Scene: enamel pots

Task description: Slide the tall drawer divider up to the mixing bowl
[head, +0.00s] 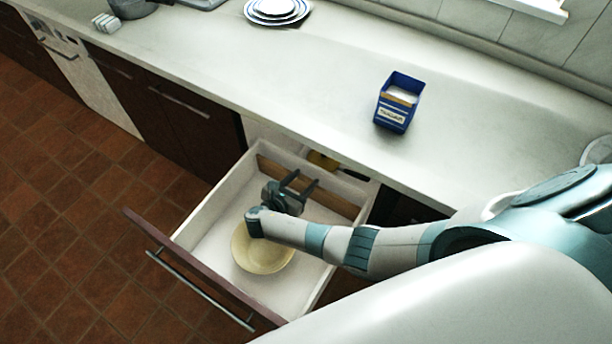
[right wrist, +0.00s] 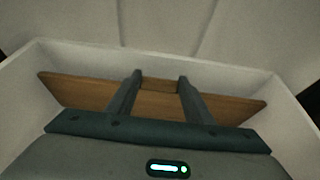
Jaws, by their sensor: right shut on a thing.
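The tall drawer divider (head: 341,203) is a brown wooden board standing across the back part of the open drawer. It also spans the right wrist view (right wrist: 78,92). The mixing bowl (head: 262,256) is pale yellow and sits in the drawer in front of the divider, with a clear gap between them. My right forearm and wrist hide part of the bowl's rim. My right gripper (head: 304,184) reaches over the bowl to the divider and is shut on it near its middle; its two fingers show in the wrist view (right wrist: 160,78). My left gripper is not in view.
The white drawer (head: 205,208) is pulled out, its walls close around the divider's ends. A yellow item (head: 322,160) lies behind the divider. On the counter (head: 300,75) stand a blue box (head: 394,118) and stacked plates (head: 275,10).

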